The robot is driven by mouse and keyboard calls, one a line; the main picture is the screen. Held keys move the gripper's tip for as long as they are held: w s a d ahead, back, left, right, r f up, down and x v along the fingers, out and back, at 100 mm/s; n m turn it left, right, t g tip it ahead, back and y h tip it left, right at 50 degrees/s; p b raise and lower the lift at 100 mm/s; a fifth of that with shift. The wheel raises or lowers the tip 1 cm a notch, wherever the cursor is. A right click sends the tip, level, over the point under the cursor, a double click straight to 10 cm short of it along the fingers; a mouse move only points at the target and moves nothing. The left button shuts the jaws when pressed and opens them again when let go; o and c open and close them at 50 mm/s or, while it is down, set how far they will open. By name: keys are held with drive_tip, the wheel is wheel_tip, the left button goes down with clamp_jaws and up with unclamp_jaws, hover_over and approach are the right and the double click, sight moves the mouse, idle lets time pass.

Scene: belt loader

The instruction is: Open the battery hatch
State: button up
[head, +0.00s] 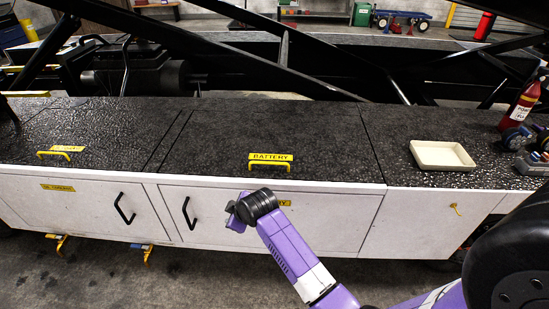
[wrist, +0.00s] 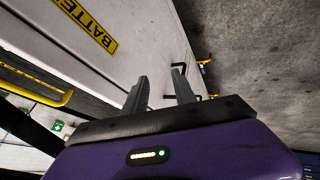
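The battery hatch shows as a dark textured top lid (head: 300,125) with a yellow BATTERY label and a yellow handle (head: 269,165) at its front edge. It lies closed. Below it is a white front door (head: 325,220), also closed, with a partly hidden yellow label and a black handle (head: 187,212). In the wrist view the BATTERY label (wrist: 88,25) is at upper left, a yellow bar handle (wrist: 35,84) at left. My gripper (wrist: 160,88) is open and empty in front of the white door; a black handle (wrist: 178,70) appears beyond its fingers.
A cream tray (head: 442,156) and a red extinguisher (head: 522,102) stand on the right top panel. Another lid with a yellow handle (head: 61,151) lies left. Dark diagonal beams (head: 285,60) cross behind the panels. Grey floor (head: 195,275) is clear in front.

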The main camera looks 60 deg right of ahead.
drive_tip(key=d+r+g, duration=0.1)
drive_tip(key=d+r, duration=0.1)
drive_tip(key=d, duration=0.2)
drive_tip(key=d+r+g, duration=0.1)
drive_tip(key=d+r, duration=0.1)
drive_tip(key=d, duration=0.1)
drive_tip(key=d+r+n+p, duration=0.1)
drive_tip(key=d+r, duration=0.1)
drive_tip(key=d, duration=0.2)
drive_tip(key=shift+w+d+r+g, duration=0.3)
drive_tip(key=shift+d+r+g, duration=0.05)
drive_tip(key=shift+g, duration=0.05)
drive_tip(key=n+g+y, duration=0.1)
drive_tip(key=g, duration=0.2)
approach(275, 163)
drive_tip(key=p+x, duration=0.1)
drive_tip(key=x, duration=0.6)
drive_tip(key=shift+w+d+f, duration=0.15)
drive_tip(key=shift+f, duration=0.2)
clamp_jaws()
